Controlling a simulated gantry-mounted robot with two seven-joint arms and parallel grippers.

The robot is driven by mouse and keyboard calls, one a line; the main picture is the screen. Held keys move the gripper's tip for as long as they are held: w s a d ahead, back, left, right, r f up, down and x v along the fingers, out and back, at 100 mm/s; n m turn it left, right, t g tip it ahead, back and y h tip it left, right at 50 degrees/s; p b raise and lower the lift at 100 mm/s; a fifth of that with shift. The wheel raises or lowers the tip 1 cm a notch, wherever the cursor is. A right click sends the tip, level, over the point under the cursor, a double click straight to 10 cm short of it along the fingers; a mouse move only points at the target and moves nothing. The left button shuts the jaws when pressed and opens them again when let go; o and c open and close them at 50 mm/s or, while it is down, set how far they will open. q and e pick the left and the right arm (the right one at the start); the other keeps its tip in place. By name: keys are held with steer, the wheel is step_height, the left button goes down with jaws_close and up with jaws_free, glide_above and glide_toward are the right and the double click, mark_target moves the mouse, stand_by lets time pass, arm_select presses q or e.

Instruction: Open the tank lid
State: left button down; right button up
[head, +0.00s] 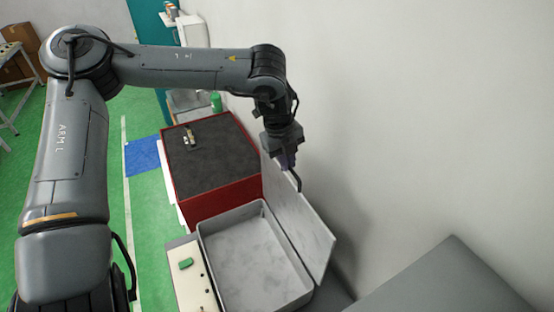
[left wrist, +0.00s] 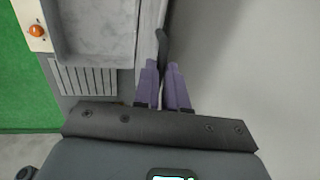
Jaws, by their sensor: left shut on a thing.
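The grey tank (head: 252,262) stands at the lower middle of the head view, with its inside in plain sight. Its lid (head: 300,215) stands steeply raised along the tank's right side, by the wall. My left gripper (head: 291,168) is at the lid's upper far end. In the left wrist view its purple fingers (left wrist: 168,72) are shut on the dark curved lid handle (left wrist: 162,45). The handle also shows in the head view (head: 296,180). The tank's rim (left wrist: 98,62) shows at the upper left of the wrist view. My right gripper is in neither view.
A red box with a dark top (head: 212,150) stands beyond the tank. A pale panel with a green button (head: 186,263) lies along the tank's left side. The white wall (head: 420,120) is close on the right. A grey block (head: 450,285) fills the lower right.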

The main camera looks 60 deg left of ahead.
arm_select(q)
steer(key=shift+s, duration=0.15)
steer(key=c, duration=1.2)
jaws_free()
steer(key=shift+r, duration=0.1)
steer(key=r, duration=0.3)
steer(key=s+r+b, duration=0.1)
steer(key=r, duration=0.3)
steer(key=s+r, duration=0.1)
steer(key=r, duration=0.2)
steer(key=shift+r, duration=0.2)
